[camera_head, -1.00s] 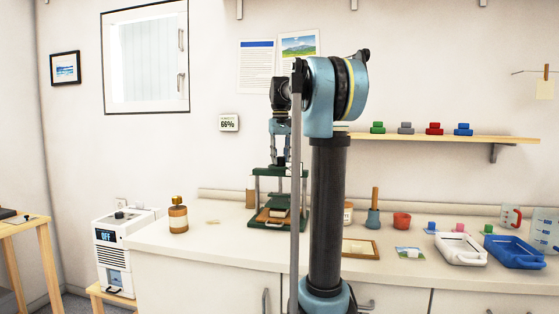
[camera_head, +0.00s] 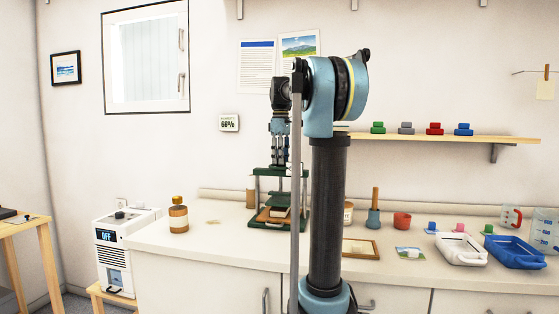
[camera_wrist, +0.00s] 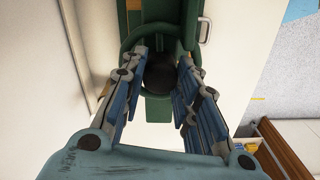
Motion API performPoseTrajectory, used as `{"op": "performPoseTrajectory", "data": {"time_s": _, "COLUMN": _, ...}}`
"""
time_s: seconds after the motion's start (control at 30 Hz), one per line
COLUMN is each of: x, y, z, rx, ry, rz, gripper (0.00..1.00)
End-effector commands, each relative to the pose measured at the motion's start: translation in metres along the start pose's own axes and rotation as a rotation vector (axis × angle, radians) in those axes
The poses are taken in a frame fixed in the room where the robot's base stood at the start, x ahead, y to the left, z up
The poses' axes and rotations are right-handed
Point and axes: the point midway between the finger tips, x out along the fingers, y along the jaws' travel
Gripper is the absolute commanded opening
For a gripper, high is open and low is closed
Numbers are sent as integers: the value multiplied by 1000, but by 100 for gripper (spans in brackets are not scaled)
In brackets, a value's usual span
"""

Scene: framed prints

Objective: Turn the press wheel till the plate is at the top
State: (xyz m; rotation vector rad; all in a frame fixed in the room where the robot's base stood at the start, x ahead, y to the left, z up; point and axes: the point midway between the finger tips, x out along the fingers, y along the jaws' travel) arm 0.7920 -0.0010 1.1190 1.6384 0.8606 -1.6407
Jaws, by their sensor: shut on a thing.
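The green press (camera_head: 256,205) stands on the counter, with a crossbar on upright posts and a wooden board low inside it. My gripper (camera_head: 279,162) points straight down over the press top. In the wrist view my gripper (camera_wrist: 160,62) has its fingers on both sides of the round green wheel (camera_wrist: 133,37), shut on it, with a dark hub between them. In the head view the fingers mostly hide the wheel. Between the posts a green plate (camera_head: 280,198) shows small, above a pale stack; its exact height is hard to tell.
A brown bottle (camera_head: 178,215) stands left of the press. To the right are a mortar (camera_head: 373,219), a red cup (camera_head: 402,220), a framed panel (camera_head: 361,249), a white tray (camera_head: 461,250) and a blue tray (camera_head: 514,253). A shelf (camera_head: 460,138) hangs above.

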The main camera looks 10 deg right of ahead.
Motion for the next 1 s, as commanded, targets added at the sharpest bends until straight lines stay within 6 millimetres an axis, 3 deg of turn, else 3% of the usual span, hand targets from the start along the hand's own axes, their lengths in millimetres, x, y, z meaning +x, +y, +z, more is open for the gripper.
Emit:
{"op": "performPoseTrajectory", "data": {"time_s": 0.4, "x": 0, "y": 2, "z": 0, "rx": -185, "ry": -1, "rz": 4, "gripper": 5}}
{"op": "performPoseTrajectory", "data": {"time_s": 0.97, "x": -1, "y": 2, "z": 0, "rx": -211, "ry": -1, "rz": 5, "gripper": 5}}
{"op": "performPoseTrajectory", "data": {"time_s": 1.0, "x": -1, "y": 2, "z": 0, "rx": -211, "ry": -1, "rz": 5, "gripper": 38}}
